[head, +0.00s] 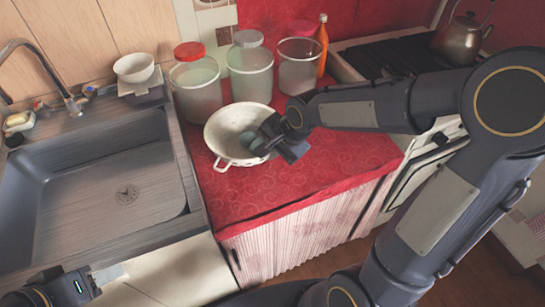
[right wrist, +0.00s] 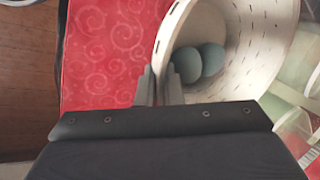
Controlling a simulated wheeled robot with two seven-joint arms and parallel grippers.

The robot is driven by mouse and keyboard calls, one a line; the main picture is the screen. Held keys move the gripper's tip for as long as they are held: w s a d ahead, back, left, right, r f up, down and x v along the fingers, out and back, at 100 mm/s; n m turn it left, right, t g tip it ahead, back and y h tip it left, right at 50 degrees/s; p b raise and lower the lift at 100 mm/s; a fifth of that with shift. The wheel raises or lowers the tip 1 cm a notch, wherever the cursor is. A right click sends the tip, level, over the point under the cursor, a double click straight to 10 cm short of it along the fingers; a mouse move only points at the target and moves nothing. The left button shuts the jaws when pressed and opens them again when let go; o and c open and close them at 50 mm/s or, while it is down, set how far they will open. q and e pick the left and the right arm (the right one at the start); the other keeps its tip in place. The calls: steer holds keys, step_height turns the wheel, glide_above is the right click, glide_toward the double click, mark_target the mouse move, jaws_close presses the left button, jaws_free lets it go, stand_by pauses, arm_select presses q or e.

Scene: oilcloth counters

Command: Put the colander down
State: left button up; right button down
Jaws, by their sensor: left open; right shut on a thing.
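The white colander (head: 222,127) is over the red oilcloth counter near its left side, next to the sink. It looks slightly tilted; I cannot tell whether its base touches the cloth. My right gripper (head: 270,138) is shut on its rim at the right side. In the right wrist view, the fingers (right wrist: 160,86) pinch the colander wall (right wrist: 245,75), and two blue-grey round things (right wrist: 198,62) lie inside. The gripper hides part of the rim in the head view. My left gripper (head: 62,290) is at the bottom left, in front of the sink, apart from the colander.
Jars with red and grey lids (head: 196,85) and an orange bottle (head: 322,45) stand behind the colander. The sink (head: 100,180) is to its left, with a white bowl (head: 134,67) behind. The stove (head: 385,60) is right. Red oilcloth (head: 340,155) is clear to the right.

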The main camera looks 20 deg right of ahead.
steer(key=shift+w+d+f, duration=0.3)
steer(key=shift+w+f, duration=0.05)
steer(key=shift+f, duration=0.2)
steer(key=shift+w+f, duration=0.15)
steer(key=shift+f, duration=1.55)
steer(key=shift+f+b, duration=0.1)
steer(key=shift+b, duration=0.2)
steer(key=shift+f, duration=0.1)
steer(key=c, duration=1.6)
jaws_free()
